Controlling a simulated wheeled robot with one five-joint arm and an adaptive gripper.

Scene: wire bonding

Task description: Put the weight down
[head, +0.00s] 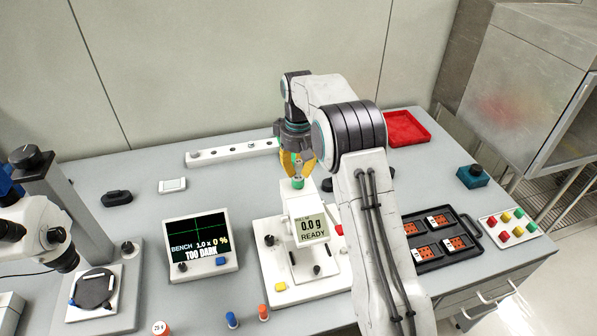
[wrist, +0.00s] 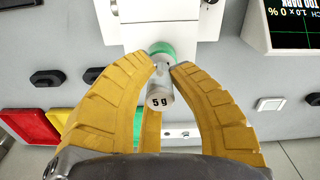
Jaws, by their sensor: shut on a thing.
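My gripper (head: 297,168) is above the green pad (head: 298,183) of the white bench instrument. In the wrist view its yellow fingers (wrist: 163,66) are shut on a small grey weight (wrist: 159,98) marked "5 g". The weight's narrow top is between the fingertips. A bit of the metal weight also shows in the head view (head: 299,173), just over the green pad. The green pad shows in the wrist view (wrist: 161,48) right by the fingertips. I cannot tell whether the weight touches it. The instrument's display (head: 312,229) reads 0.0 g and READY.
A white bar (head: 236,152) with holes lies at the back. A dark monitor (head: 201,245) reads TOO DARK. A red tray (head: 408,130), a black tray of orange chips (head: 474,247) and a button panel (head: 510,232) are on the right. A microscope (head: 40,235) stands left.

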